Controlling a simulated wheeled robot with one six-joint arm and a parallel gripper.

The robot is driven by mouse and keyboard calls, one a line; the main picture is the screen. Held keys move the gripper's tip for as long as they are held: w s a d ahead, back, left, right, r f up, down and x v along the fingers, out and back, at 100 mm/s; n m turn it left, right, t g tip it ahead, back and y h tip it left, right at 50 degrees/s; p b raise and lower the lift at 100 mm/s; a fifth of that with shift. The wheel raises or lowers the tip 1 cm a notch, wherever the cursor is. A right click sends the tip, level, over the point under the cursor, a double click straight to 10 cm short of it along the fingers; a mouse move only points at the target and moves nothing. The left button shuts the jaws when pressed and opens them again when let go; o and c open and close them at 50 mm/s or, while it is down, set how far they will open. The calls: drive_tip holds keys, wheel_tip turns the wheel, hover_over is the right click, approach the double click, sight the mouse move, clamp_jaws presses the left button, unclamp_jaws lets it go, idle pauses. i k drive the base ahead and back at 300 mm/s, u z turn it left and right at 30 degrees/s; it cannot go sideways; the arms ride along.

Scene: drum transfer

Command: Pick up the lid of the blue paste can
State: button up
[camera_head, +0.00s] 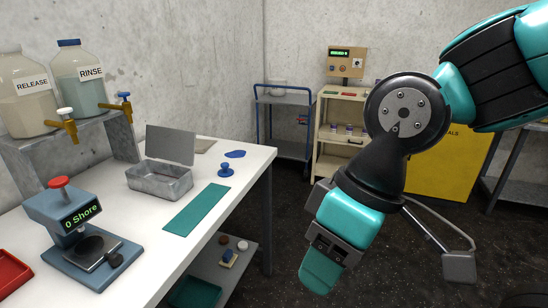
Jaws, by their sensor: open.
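A small blue knobbed piece (226,170), which looks like a lid with a handle, sits on the white table right of the metal box. A flat blue shape (235,154) lies just behind it. I cannot make out a blue paste can for certain. My gripper (319,272) hangs at the lower middle, right of the table and in front of it, pointing down. It is open, seen from the side, with nothing visible in it. It is well apart from the blue piece.
The white table (150,262) bears a teal mat (196,208), an open metal box (160,182), a tester (82,250) and a red tray (12,272). Two bottles stand on a raised shelf. A cream cart (330,155) and blue trolley (285,100) stand behind. Dark floor is free between.

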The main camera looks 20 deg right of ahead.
sight(225, 172)
drive_tip(key=z, duration=0.4)
drive_tip(key=i, duration=1.45)
drive_tip(key=u, duration=0.7)
drive_tip(key=i, duration=0.35)
drive_tip(key=u, duration=0.2)
